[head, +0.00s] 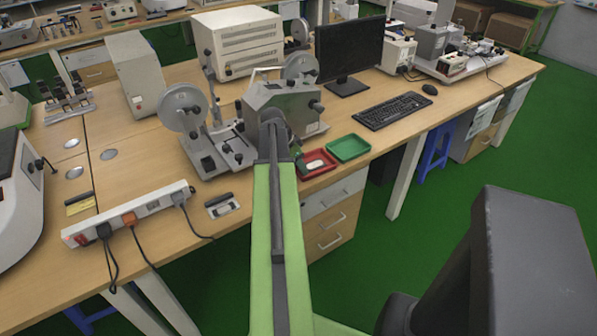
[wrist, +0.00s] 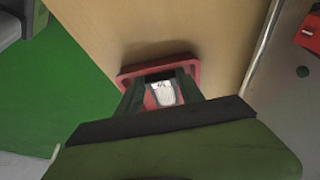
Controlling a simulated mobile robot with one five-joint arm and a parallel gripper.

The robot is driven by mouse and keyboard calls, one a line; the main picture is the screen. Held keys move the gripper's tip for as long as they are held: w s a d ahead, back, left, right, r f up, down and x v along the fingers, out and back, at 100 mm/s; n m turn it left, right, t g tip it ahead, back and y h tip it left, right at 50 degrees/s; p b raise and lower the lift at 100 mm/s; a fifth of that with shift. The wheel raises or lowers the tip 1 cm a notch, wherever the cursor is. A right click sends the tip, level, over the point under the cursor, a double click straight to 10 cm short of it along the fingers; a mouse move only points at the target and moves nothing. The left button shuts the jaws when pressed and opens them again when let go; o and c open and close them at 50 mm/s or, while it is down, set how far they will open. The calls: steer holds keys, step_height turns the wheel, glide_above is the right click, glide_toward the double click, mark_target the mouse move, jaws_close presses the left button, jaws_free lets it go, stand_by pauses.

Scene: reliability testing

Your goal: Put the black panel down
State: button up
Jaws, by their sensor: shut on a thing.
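My gripper (wrist: 160,88) shows in the wrist view with its two dark fingers reaching toward a red tray (wrist: 194,67). It is shut on the black panel, but the panel's outline is hard to tell from the dark fingers. A white thing (wrist: 165,95) shows between the fingers, in the tray. In the head view my arm hides most of the gripper. A dark part of the gripper (head: 299,160) shows at the left edge of the red tray (head: 332,168). I cannot tell whether the panel touches the tray.
A green tray (head: 348,148) stands right of the red one. A grey machine with reels (head: 283,105) stands close behind. A keyboard (head: 392,110) and monitor (head: 348,50) are further right. A power strip (head: 130,212) lies at the left front. The table's front edge is near.

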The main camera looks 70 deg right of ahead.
steer(key=shift+f, duration=0.1)
steer(key=o, duration=1.3)
steer(key=p+v, duration=1.1)
steer(key=v, duration=0.1)
steer(key=shift+r, duration=0.2)
